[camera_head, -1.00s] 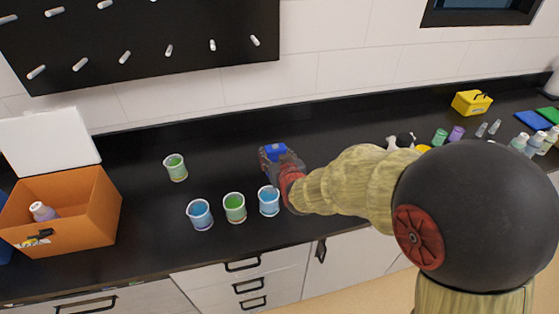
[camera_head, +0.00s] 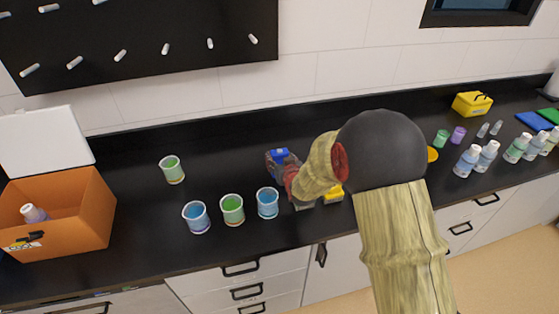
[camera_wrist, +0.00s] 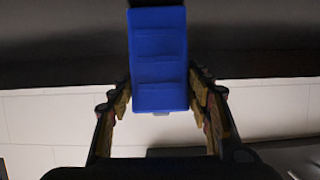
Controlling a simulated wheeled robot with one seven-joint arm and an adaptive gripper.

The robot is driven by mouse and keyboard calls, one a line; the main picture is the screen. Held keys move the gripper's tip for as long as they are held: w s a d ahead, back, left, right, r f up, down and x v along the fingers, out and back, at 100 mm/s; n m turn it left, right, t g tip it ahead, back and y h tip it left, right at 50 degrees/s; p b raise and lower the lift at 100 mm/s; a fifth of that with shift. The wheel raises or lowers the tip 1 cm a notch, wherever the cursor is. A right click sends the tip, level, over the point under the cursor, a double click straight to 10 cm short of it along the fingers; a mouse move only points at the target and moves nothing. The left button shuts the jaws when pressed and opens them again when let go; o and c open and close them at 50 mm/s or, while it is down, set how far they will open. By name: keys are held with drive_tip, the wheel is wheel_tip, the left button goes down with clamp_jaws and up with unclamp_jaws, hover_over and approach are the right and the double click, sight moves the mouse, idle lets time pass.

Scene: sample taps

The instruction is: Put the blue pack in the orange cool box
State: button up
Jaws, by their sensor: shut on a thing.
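The blue pack (camera_wrist: 158,62) is between the two fingers of my gripper (camera_wrist: 160,105) in the wrist view, and the fingers are shut on it. In the head view the blue pack (camera_head: 278,154) shows at the tip of my gripper (camera_head: 283,165), over the dark counter behind the row of cups; its exact height is hard to tell. The orange cool box (camera_head: 88,212) stands at the far left with its white lid (camera_head: 42,142) open. A white-capped bottle (camera_head: 33,214) is inside it.
Between my gripper and the cool box stand a blue cup (camera_head: 268,203), a green cup (camera_head: 232,210), another blue cup (camera_head: 196,217) and a green cup farther back (camera_head: 172,170). Several bottles (camera_head: 475,160) stand at the right. A pegboard (camera_head: 140,45) hangs above the counter.

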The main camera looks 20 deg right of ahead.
drive_tip(key=shift+f, duration=0.1)
drive_tip(key=shift+f, duration=0.15)
drive_tip(key=o, duration=1.2)
drive_tip(key=shift+o, duration=0.4)
